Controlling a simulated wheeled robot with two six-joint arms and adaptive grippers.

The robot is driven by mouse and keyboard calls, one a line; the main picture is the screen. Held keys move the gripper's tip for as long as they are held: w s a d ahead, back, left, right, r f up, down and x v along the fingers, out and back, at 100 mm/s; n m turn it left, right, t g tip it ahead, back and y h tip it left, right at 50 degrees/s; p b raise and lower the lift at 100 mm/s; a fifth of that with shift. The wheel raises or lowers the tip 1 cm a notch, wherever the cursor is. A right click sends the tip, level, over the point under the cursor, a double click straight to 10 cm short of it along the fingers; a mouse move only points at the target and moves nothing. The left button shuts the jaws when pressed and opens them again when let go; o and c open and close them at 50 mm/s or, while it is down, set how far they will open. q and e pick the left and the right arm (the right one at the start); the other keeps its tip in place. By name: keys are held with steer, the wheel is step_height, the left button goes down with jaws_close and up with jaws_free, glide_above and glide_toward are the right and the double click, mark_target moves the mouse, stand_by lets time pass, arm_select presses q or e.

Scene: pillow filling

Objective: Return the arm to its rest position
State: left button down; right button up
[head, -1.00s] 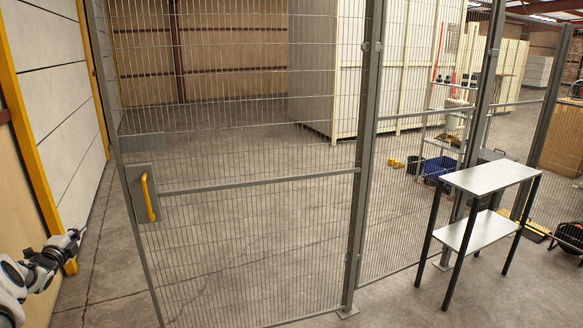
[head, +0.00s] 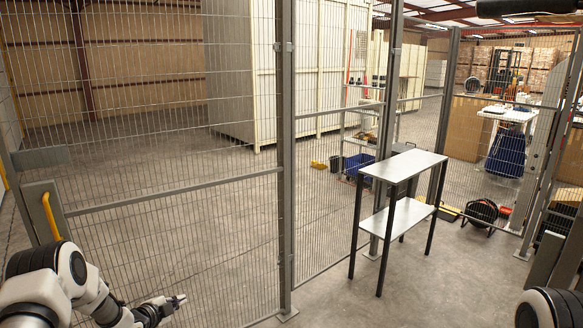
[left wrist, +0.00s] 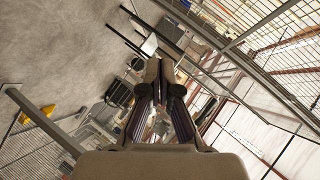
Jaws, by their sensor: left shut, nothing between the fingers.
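My left gripper (head: 177,301) is at the lower left of the head view, at the end of my white and black left arm. It is shut and empty, and it stands in front of the mesh fence, apart from the table. In the left wrist view its two dark fingers (left wrist: 162,90) are together with nothing held. My right gripper is not in view; only a white and black part of my right arm shows at the lower right edge of the head view.
A wire mesh fence (head: 170,225) with a gate and yellow handle (head: 52,216) runs across the front. A two-tier table (head: 402,165) stands right of centre. A black cable reel (head: 481,212) sits on the floor beyond it. The floor between my arms is bare.

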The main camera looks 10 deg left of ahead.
arm_select(q)
steer(key=s+d+f+n+g+h, duration=0.1)
steer(key=s+d+f+g, duration=0.35)
steer(key=d, duration=0.75)
steer(key=s+d+f+n+g+b, duration=0.1)
steer(key=s+d+f+n, duration=0.1)
steer(key=s+d+f, duration=0.5)
steer(key=s+d+f+n+g+b, duration=0.1)
steer(key=s+d+f+n+g, duration=0.15)
steer(key=s+d, duration=0.4)
steer(key=s+a+r+n+g+y, duration=0.1)
steer(key=s+n+g, duration=0.4)
steer(key=s, duration=2)
steer(key=n+y, duration=0.1)
steer(key=n, duration=0.2)
steer(key=shift+s+a+r, duration=0.15)
steer(key=shift+s+a, duration=0.05)
steer(key=shift+a, duration=0.15)
steer(key=shift+n, duration=0.25)
